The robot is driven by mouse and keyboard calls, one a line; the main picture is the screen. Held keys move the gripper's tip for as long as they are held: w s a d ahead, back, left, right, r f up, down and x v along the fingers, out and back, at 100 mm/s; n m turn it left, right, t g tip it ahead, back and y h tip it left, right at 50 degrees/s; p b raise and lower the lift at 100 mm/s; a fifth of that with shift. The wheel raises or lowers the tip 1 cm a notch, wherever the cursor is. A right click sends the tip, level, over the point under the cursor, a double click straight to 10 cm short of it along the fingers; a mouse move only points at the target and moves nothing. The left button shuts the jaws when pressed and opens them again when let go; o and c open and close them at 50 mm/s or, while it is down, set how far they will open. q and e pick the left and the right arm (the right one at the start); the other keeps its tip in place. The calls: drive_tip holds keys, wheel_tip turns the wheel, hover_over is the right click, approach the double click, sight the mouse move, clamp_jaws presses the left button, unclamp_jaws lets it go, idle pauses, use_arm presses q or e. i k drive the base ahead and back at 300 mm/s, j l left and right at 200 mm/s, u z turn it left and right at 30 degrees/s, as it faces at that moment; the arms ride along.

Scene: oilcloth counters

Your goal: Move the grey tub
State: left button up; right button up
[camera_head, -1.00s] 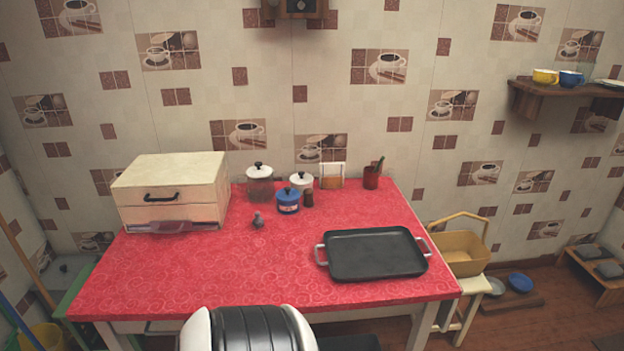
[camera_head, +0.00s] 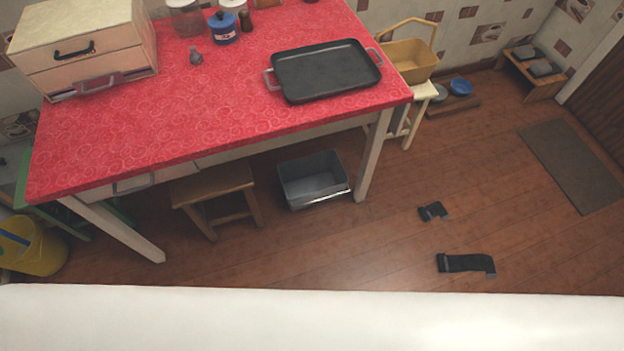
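The grey tub (camera_head: 311,165) stands on the wooden floor under the right part of the red-topped table (camera_head: 215,125). It is open at the top and looks empty from here. A thin, light bar or handle runs along its front edge. Neither of my grippers shows in the head view, so I cannot see whether they are open or shut.
A wooden stool (camera_head: 213,183) stands just left of the tub, and a white table leg (camera_head: 374,155) is to its right. A black tray (camera_head: 326,70) lies on the table. Two dark items (camera_head: 433,211) (camera_head: 466,263) lie on the floor at right. A yellow bucket (camera_head: 38,250) stands at far left.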

sight(309, 181)
drive_tip(key=i+l, duration=0.4)
drive_tip(key=i+l+u, duration=0.15)
drive_tip(key=i+l, duration=0.25)
drive_tip(key=l, duration=0.2)
